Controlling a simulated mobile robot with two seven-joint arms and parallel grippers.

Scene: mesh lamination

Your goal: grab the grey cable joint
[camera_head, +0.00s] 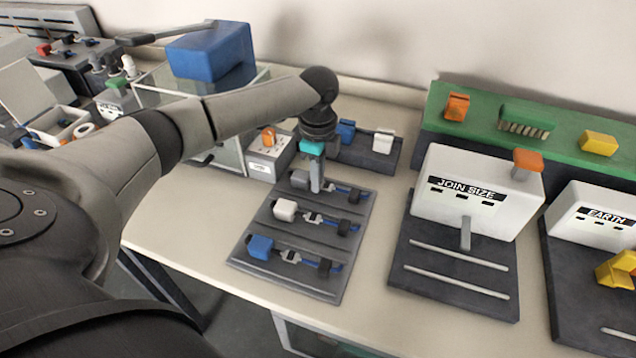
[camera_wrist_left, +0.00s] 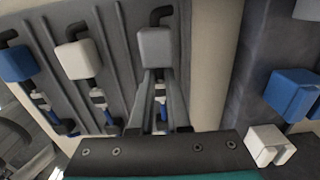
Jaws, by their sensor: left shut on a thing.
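The grey cable joint is a grey block (camera_head: 299,180) on a short cable with blue and dark parts, lying in the top row of the dark grey tray (camera_head: 238,262). The grey block also shows in the left wrist view (camera_wrist_left: 157,46). My left gripper (camera_head: 317,187) points down at this row, shut on the grey cable joint just right of the block. Its fingers hide part of the joint. The joint still lies in its row as far as I can tell. My right gripper is not in view.
A white-block joint (camera_head: 285,210) and a blue-block joint (camera_head: 260,247) lie in the tray's lower rows. A dark holder (camera_head: 372,160) with blue and white blocks stands behind. The JOIN SIZE machine (camera_head: 478,193) stands right, with bare table between it and the tray.

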